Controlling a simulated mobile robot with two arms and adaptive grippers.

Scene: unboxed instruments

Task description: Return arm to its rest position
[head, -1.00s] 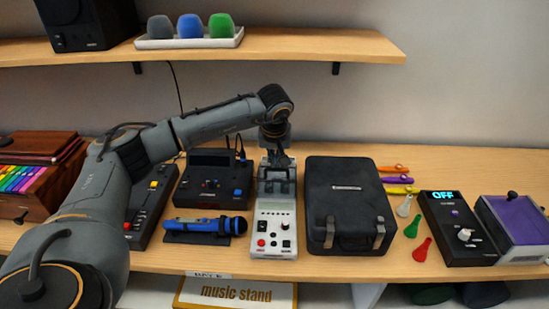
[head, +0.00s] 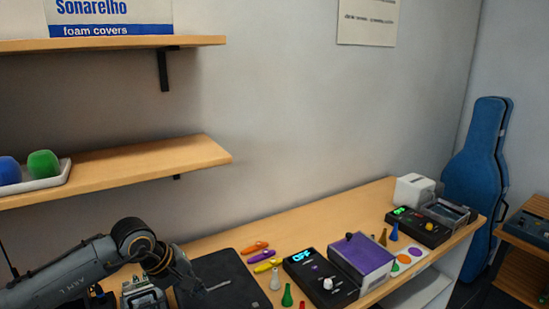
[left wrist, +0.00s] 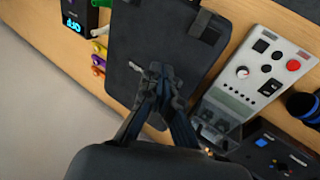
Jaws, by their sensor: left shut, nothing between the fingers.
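My left arm enters the head view at the lower left, bent down at the wrist. Its gripper (head: 188,284) is low, over the left part of the black case (head: 236,280), which the frame's lower edge cuts off. In the left wrist view, the closed fingers (left wrist: 160,78) point at the flat case lid (left wrist: 135,35) and hold nothing. I cannot tell how large the gap to the lid is. The white control unit (left wrist: 262,70) lies beside the case. My right gripper is in neither view.
A black box with a lit OFF display (head: 315,278) and a purple-topped box (head: 365,258) stand right of the case. Coloured markers (head: 258,247) lie between. A wooden shelf (head: 150,170) overhangs the upper left. A blue instrument case (head: 480,165) stands far right.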

